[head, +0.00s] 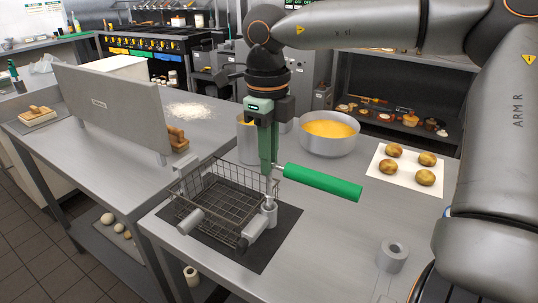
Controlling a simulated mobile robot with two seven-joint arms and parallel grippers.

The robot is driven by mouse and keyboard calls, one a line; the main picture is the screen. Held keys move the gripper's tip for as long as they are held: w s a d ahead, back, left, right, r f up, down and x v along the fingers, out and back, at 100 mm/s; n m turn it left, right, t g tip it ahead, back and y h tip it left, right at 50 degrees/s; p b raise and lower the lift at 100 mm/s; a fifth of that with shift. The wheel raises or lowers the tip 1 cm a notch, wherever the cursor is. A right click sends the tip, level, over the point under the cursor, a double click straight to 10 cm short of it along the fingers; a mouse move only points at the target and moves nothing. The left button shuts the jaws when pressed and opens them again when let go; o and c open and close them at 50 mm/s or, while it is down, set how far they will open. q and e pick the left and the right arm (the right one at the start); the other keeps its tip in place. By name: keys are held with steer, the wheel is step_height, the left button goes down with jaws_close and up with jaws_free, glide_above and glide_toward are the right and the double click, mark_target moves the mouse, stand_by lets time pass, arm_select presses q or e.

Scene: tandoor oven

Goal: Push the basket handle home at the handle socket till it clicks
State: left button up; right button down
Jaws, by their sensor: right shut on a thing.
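The basket handle has a long green grip (322,182) that points right over the table. Its thin metal end meets the fingers of my right gripper (269,163), which points down and is shut on it. Just below the fingertips, a short grey upright tube, the handle socket (270,212), stands at the right corner of the wire basket (216,190). A thin metal part runs down from the fingers into or against the socket mouth; I cannot tell how deep. My left gripper is out of view.
The basket sits on a dark mat (271,252) at the table's front. A pot of yellow liquid (329,132) stands behind, and a white sheet with several brown patties (408,165) lies right. A metal ring (392,256) is near the front. A steel panel (110,110) stands left.

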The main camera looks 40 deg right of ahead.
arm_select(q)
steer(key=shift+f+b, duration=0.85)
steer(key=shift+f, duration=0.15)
arm_select(e)
steer(key=shift+f, duration=1.25)
steer(key=c, duration=0.8)
jaws_free()
steer(key=shift+r, duration=0.3)
step_height(320, 180, up, 5)
steer(key=p, duration=0.4)
steer(key=shift+f, duration=0.1)
steer(key=shift+r+p, duration=1.35)
steer(key=shift+r, duration=0.05)
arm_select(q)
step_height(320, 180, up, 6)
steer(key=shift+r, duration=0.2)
